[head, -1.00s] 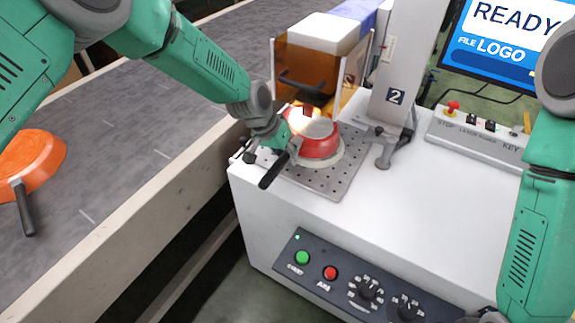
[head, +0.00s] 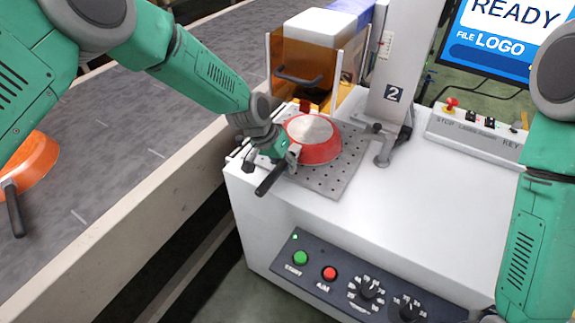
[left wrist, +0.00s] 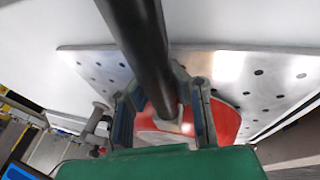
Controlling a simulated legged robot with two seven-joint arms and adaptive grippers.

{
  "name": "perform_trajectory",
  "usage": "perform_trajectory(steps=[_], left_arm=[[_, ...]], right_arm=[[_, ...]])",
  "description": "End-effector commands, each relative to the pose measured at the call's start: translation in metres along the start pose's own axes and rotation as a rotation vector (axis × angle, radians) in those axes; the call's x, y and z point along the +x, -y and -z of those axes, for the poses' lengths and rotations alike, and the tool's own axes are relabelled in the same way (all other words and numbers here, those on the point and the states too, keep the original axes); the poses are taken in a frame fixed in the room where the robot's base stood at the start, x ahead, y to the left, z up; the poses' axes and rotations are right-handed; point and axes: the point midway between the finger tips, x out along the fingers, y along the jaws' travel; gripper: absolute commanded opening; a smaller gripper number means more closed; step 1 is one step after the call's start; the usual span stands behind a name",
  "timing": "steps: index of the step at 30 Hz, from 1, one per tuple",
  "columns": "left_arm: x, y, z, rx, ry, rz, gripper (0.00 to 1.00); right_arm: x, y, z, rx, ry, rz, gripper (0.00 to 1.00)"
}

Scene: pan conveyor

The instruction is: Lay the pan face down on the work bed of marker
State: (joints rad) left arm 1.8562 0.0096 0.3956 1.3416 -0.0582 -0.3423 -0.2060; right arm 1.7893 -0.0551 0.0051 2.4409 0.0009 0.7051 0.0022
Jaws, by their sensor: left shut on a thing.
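A red pan (head: 319,152) is upside down over the work bed (head: 342,184) of the marker, its grey base facing up. It looks about level; I cannot tell whether its rim touches the bed. My left gripper (head: 287,157) is shut on the pan at the root of its black handle (head: 271,179), which points toward the front left. In the left wrist view, the fingers (left wrist: 163,115) straddle the handle (left wrist: 143,45), with the red pan (left wrist: 226,121) beyond and the perforated bed (left wrist: 235,75) behind. My right arm is at the right edge; its gripper is out of view.
The marker's column (head: 394,70) stands behind the bed, close to the pan. An amber guard (head: 303,72) is at the back left. A conveyor (head: 120,135) at the left carries an orange pan (head: 36,162). A button panel (head: 342,284) is on the front.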

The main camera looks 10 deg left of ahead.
Motion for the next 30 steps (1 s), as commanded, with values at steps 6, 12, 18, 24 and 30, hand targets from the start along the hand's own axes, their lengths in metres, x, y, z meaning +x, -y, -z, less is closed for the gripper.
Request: perform_trajectory(steps=[6,12,18,24,30], left_arm=[[0.0012,0.0008,0.0016,-0.001,-0.005,0.002,0.00],[0.0015,0.0014,0.0010,-0.001,-0.005,0.001,0.00],[0.0013,0.0023,0.0005,-0.001,-0.005,0.000,0.26],[0.0023,0.0014,0.0002,-0.001,-0.002,0.001,0.34],[-0.0017,0.0017,-0.0015,-0.001,0.003,0.001,0.34]], right_arm=[[0.0019,-0.0003,-0.0001,0.001,0.000,0.000,0.40],[0.0025,-0.0003,-0.0001,0.001,0.000,-0.001,0.40],[0.0023,-0.0003,-0.0001,0.001,0.000,0.000,0.40],[0.0024,-0.0002,-0.0001,0.001,0.000,0.000,0.40],[0.0017,-0.0001,-0.0028,0.001,-0.002,-0.001,0.40]])
